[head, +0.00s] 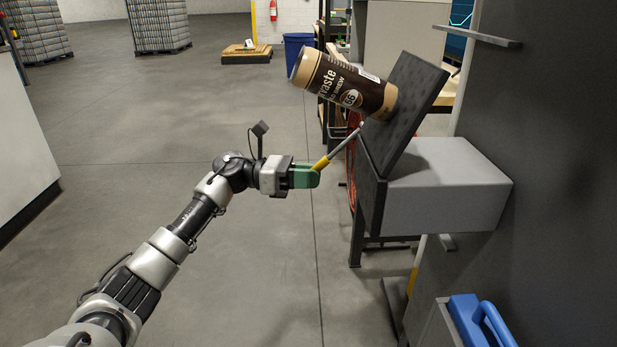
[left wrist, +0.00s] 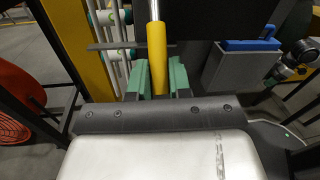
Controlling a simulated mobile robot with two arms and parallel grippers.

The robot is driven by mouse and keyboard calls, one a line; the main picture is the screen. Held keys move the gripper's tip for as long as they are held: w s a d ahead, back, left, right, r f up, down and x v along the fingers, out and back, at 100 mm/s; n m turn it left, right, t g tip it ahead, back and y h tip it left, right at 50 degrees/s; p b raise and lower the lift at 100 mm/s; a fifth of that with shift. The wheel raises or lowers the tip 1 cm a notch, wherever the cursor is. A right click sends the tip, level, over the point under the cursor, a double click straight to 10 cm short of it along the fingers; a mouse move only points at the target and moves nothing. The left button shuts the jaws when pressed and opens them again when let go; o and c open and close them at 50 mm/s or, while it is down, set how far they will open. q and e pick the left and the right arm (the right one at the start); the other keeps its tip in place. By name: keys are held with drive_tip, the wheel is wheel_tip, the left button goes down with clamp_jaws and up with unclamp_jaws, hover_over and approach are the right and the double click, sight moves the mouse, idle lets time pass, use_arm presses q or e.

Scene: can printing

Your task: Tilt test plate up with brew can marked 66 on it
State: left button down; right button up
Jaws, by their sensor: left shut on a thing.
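The test plate (head: 417,84) is dark and steeply tilted up above a grey box-shaped housing (head: 446,190). The brown and tan brew can (head: 343,84), marked 66, has its base against the plate's face and leans out to the upper left. A thin rod with a yellow handle (head: 321,163) runs from the plate's lower edge. My left gripper (head: 306,178) has its green fingers shut on this handle, which also shows between the fingers in the left wrist view (left wrist: 157,45). My right gripper (left wrist: 271,82) appears small at the right of that view; its jaws are unclear.
A blue-handled thing (head: 480,320) sits at the lower right. A tall dark panel (head: 560,170) stands along the right side. Pallets of stacked cans (head: 158,24) and a blue bin (head: 297,46) are far back. Open floor lies to the left.

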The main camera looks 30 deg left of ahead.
use_arm(q)
drive_tip(key=c, duration=1.1)
unclamp_jaws()
drive_tip(key=shift+o, duration=0.2)
drive_tip(key=v, duration=1)
drive_tip(key=shift+s+a, duration=0.2)
drive_tip(key=shift+a, duration=0.15)
